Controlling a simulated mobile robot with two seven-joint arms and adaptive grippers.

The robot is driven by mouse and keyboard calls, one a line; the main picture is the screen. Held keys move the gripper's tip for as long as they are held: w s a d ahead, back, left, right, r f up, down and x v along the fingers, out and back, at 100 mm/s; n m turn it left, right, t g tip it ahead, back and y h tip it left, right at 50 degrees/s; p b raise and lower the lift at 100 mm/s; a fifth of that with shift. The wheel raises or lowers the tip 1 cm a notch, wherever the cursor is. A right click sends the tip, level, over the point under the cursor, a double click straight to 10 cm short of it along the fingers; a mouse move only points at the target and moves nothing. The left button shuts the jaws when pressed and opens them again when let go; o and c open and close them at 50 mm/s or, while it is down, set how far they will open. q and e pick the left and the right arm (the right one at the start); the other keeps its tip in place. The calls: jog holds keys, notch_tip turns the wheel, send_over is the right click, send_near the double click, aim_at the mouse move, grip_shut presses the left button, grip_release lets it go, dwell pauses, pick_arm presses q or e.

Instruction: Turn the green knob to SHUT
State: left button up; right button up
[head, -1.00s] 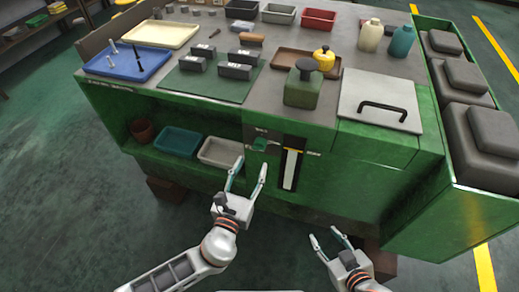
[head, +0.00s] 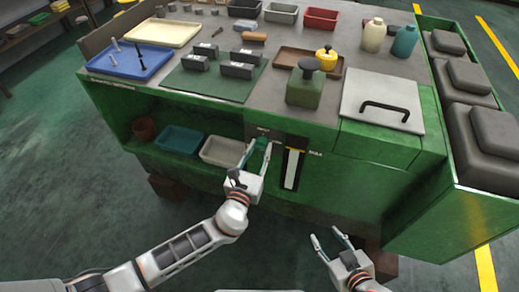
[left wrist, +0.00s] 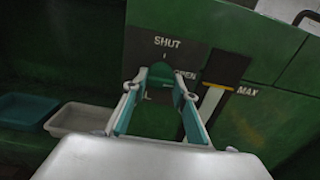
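The green knob (head: 262,143) is on a dark panel on the front of the green bench. In the left wrist view the knob (left wrist: 161,75) shows between my left fingertips, below the word SHUT; the word OPEN is to its right, partly covered by a finger. My left gripper (head: 259,148) is open, with one finger on each side of the knob; I cannot tell whether they touch it. It also shows in the left wrist view (left wrist: 162,77). The knob's pointing direction is unclear. My right gripper (head: 329,236) is open and empty, low in front of the bench.
A slotted gauge marked MAX (head: 293,168) is just right of the knob. A grey bin (head: 222,151) and a teal bin (head: 180,140) sit on the shelf to the left. The bench top (head: 265,75) above carries trays and bottles. Open floor lies in front.

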pick_arm(q)
jog(key=shift+c, duration=0.5)
pick_arm(e)
jog(key=shift+f, duration=0.1)
pick_arm(q)
jog(key=shift+f+n+b, duration=0.2)
jog(key=shift+n+b, duration=0.8)
jog(key=shift+n, duration=0.1)
jog(key=n+b, duration=0.3)
jog(key=n, duration=0.1)
jog(key=shift+s, duration=0.1)
jog(key=n+b, duration=0.2)
jog(key=n, duration=0.2)
jog(key=shift+r+n+b, duration=0.15)
jog(key=shift+n+b, duration=0.3)
jog(key=shift+n, duration=1.3)
jog(key=shift+r+n+b, duration=0.15)
jog(key=shift+n+b, duration=0.3)
jog(key=shift+n, duration=1.3)
pick_arm(e)
notch_tip(320, 180, down, 8)
jog(key=d, duration=0.1)
jog(key=shift+s+h, duration=0.2)
jog(key=shift+h, duration=0.1)
jog(key=shift+s, duration=0.1)
